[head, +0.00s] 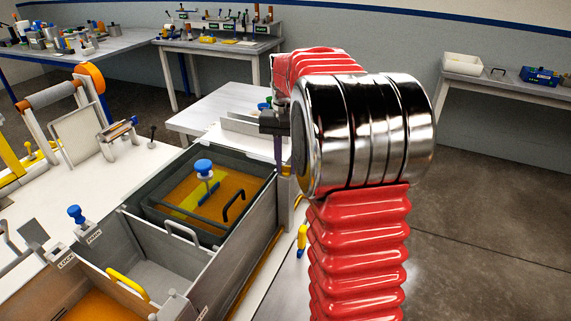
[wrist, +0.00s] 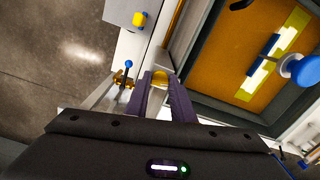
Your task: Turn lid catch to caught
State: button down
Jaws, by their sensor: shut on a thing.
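My gripper (wrist: 162,80) has its two purple fingers on either side of a rounded yellow piece, which looks like the lid catch (wrist: 160,76). It is shut on this piece at the edge of the resin bath. Most of the catch is hidden between the fingers, and I cannot tell its turn position. The bath (head: 223,190) holds amber resin behind dark walls in the head view; its resin also shows in the wrist view (wrist: 235,50). In the head view my wrist and red arm cover much of the area around the catch.
A blue-tipped lever (wrist: 128,66) stands just left of my fingers. A grey box with a yellow knob (wrist: 139,19) lies beyond. A blue-knobbed post (head: 204,168) and black handle (head: 234,205) are at the bath. A yellow handle (head: 128,284) is nearer. Open floor lies right.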

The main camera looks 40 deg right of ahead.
jog(key=shift+s+m, duration=0.1)
jog(key=shift+m, duration=0.7)
jog(key=shift+d, duration=0.1)
jog(key=c, duration=1.5)
grip_release()
jog(key=shift+r, duration=0.15)
jog(key=shift+r, duration=0.3)
notch_tip(320, 180, up, 13)
jog(key=shift+f, duration=0.1)
